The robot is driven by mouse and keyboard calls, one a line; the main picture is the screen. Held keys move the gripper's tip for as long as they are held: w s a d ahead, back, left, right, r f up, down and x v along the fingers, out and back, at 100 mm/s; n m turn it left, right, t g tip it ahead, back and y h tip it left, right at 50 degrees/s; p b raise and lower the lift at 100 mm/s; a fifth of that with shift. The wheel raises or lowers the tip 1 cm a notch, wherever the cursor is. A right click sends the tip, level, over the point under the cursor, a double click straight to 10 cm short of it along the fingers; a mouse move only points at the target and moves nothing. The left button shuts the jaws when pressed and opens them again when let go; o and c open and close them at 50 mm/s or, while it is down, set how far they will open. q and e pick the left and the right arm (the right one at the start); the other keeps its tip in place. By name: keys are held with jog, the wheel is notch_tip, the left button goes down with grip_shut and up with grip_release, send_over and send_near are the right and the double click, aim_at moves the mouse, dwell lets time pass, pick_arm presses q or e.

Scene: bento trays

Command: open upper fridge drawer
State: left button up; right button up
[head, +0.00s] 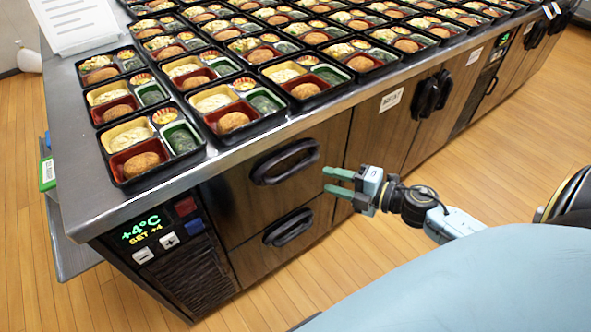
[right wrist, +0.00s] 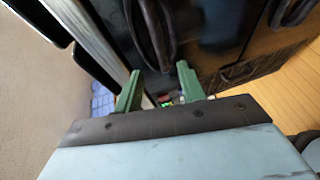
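The upper fridge drawer (head: 325,144) has a wood-look front and is shut, with a black loop handle (head: 285,162). My right gripper (head: 332,182) has green fingers and is open and empty, pointing at this handle from the right, apparently a short way off it. In the right wrist view the two fingers (right wrist: 159,88) are spread, and a dark handle (right wrist: 152,35) stands ahead of the gap between them. The lower drawer's handle (head: 288,227) is below, and that drawer is shut too. My left gripper is not in view.
Many filled bento trays (head: 145,160) cover the steel counter (head: 75,190), whose edge overhangs the drawers. A control panel (head: 150,236) reading +4°C is left of the drawers. Cabinet doors with black handles (head: 432,92) are to the right. The wooden floor (head: 480,165) in front is clear.

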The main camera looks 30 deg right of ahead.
aim_at(299, 171)
jog(key=b+x, duration=0.1)
jog(key=x, duration=0.8)
jog(key=shift+w+f, duration=0.1)
jog(key=shift+w, duration=0.15)
jog(key=shift+w+a+f, duration=0.15)
jog(key=shift+w+a, duration=0.2)
jog(key=shift+w, duration=0.3)
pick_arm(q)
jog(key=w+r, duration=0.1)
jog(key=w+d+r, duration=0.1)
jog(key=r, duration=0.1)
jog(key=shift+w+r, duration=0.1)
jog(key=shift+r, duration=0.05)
pick_arm(e)
grip_shut()
